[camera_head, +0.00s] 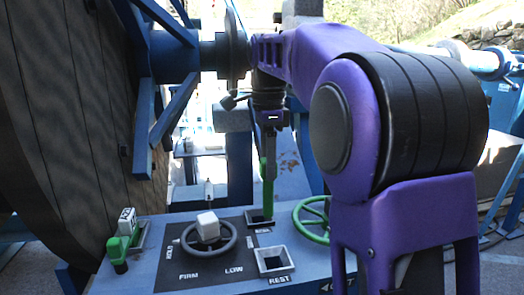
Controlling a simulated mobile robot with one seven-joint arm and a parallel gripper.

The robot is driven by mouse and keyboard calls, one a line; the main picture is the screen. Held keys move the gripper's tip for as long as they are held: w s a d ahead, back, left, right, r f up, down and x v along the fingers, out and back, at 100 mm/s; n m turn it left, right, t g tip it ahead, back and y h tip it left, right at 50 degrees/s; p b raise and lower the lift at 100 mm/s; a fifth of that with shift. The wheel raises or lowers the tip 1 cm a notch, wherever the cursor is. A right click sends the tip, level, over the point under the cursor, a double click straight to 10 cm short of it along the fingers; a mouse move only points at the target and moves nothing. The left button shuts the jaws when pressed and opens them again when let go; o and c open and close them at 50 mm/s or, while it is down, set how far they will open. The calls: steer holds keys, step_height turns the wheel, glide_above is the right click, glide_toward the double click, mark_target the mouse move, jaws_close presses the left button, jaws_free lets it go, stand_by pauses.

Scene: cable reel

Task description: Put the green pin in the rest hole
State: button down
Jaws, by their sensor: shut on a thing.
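My gripper (269,150) points down above the control panel, its fingers shut on the upper part of the green pin (268,192). The pin hangs upright, with its lower end at the dark square hole (258,221) at the panel's back. I cannot tell whether the tip is inside that hole or just above it. The rest hole (271,260) is a square, pale-rimmed opening nearer the front, with the word REST below it. It looks empty.
A dark dial plate with a white-knobbed handwheel (208,233) lies left of the holes. A green handwheel (312,219) stands to the right. A green lever (119,250) is at the panel's left end. A large reel (60,110) rises at left.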

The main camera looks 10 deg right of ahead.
steer(key=s+f, duration=0.2)
steer(key=s, duration=0.3)
step_height(320, 180, down, 15)
steer(key=b, duration=0.9)
steer(key=shift+s, duration=0.2)
stand_by(0.7)
steer(key=shift+d, duration=0.1)
stand_by(0.7)
steer(key=shift+c, duration=1.6)
jaws_free()
